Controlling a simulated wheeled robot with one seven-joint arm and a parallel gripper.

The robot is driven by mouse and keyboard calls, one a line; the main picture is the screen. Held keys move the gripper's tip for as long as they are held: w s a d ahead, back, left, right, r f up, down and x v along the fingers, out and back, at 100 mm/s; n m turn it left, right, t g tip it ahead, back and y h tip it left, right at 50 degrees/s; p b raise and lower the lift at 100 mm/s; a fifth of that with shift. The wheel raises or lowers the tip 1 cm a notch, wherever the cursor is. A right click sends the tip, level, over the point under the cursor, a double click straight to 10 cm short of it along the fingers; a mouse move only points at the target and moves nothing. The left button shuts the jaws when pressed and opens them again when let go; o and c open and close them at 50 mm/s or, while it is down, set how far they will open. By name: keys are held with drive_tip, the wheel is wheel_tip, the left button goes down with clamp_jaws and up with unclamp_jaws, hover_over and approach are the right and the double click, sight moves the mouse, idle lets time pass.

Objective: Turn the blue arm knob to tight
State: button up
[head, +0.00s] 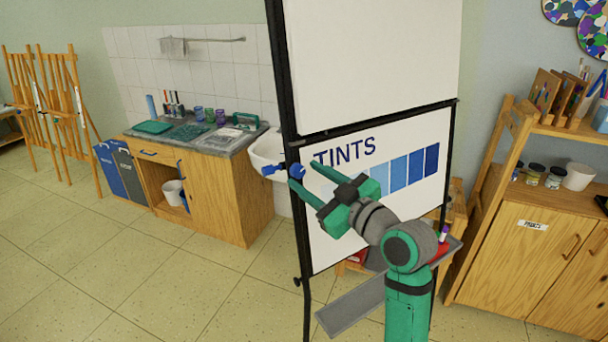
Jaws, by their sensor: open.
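A blue piece (271,170) also shows just left of the post. My green gripper (303,174) is open in front of the post, one finger to the lower left and one to the upper right of the knob. The knob appears at or between the fingertips; I cannot tell whether they touch it. The knob's setting and any markings are too small to read.
The lower board (425,200) reads TINTS with blue swatches, close behind my gripper. A grey tray (352,305) juts out below. A white sink (268,150) and wooden counter (225,195) stand behind left. A wooden cabinet (510,270) stands right. The left floor is clear.

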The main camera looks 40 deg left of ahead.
sight(298, 171)
drive_tip(key=shift+x, duration=1.1)
drive_tip(key=c, duration=1.1)
drive_tip(key=shift+o, duration=0.2)
